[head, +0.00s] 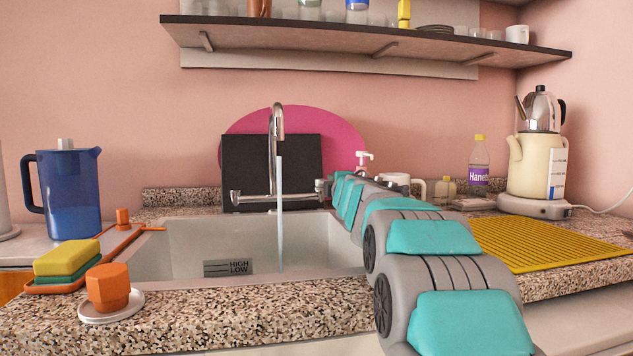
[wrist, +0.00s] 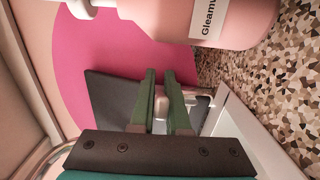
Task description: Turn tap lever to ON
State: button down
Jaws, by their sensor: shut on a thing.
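The chrome tap (head: 275,150) rises behind the sink, its spout bent over the basin. A thin stream of water (head: 281,215) falls from the spout. My gripper (head: 322,188) is at the right end of the tap's horizontal bar, and my arm hides part of that end in the head view. In the wrist view, the two green fingers of my gripper (wrist: 163,84) are closed around a pale metal part, the tap lever (wrist: 160,106). The fingers cover much of the lever, so its exact angle is hard to tell.
A pink bottle (wrist: 205,18) stands close to my fingers. A dark board (head: 300,160) leans behind the tap. The white sink (head: 190,250) lies below. An orange cup (head: 108,285) and sponges (head: 66,262) sit left; a yellow mat (head: 545,243) lies right.

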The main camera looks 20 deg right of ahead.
jog(key=shift+f, duration=0.15)
jog(key=c, duration=0.9)
grip_release()
jog(key=shift+s, duration=0.15)
jog(key=shift+b+v, duration=0.85)
jog(key=shift+v, duration=3)
